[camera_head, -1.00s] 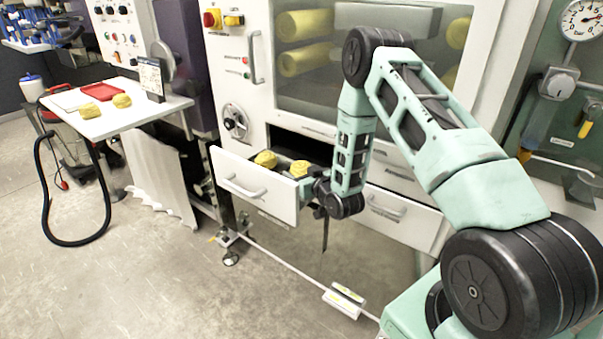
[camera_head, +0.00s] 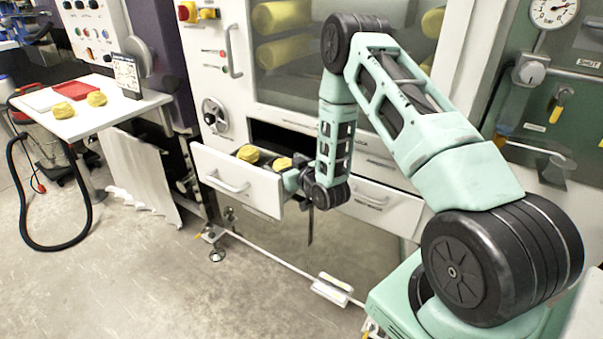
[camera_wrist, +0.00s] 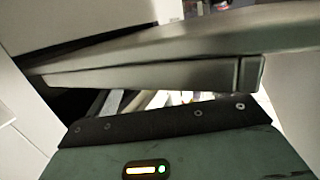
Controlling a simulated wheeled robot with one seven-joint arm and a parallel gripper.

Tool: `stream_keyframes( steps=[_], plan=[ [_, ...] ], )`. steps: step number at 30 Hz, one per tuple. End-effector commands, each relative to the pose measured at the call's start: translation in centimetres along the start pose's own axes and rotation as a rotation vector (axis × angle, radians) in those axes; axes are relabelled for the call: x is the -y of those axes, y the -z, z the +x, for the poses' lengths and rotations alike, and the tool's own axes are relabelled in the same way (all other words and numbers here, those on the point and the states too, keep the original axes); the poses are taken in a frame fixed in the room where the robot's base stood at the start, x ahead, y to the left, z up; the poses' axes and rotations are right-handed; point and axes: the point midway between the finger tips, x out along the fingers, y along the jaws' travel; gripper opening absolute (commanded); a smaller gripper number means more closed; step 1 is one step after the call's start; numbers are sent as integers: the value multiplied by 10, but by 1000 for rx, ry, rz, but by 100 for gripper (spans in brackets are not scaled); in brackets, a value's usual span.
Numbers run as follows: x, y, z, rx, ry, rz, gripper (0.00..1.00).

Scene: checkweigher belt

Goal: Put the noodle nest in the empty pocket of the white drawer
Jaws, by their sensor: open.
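The white drawer (camera_head: 236,181) is pulled out of the white machine. Two yellow noodle nests show in it, a left one (camera_head: 248,153) and a right one (camera_head: 282,163). Two more nests, a front one (camera_head: 64,110) and a back one (camera_head: 97,98), lie on the white table at the left. My gripper (camera_head: 292,181) is at the drawer's right side, close to the right nest. It is open; no nest shows between its fingers. My arm hides part of the drawer's right side, and I cannot tell which pocket is empty. The wrist view shows no nest.
A red tray (camera_head: 74,87) and a small display (camera_head: 126,75) are on the white table (camera_head: 112,116). A second, closed drawer (camera_head: 380,205) is right of my wrist. In the wrist view a grey bar (camera_wrist: 150,78) crosses close in front of my gripper. A black hose loops to the floor at left.

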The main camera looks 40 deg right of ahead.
Motion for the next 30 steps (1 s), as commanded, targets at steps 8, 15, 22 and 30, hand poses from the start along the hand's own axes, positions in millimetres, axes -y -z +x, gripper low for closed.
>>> stream_keyframes(
  steps=[8, 15, 22, 30],
  plan=[
    [0, -5, -65, 6, -1, 1, 89],
    [0, -4, -100, 5, -1, 0, 89],
    [0, -2, -110, 3, -2, 0, 89],
    [0, -2, -109, 3, -2, 0, 89]
  ],
)
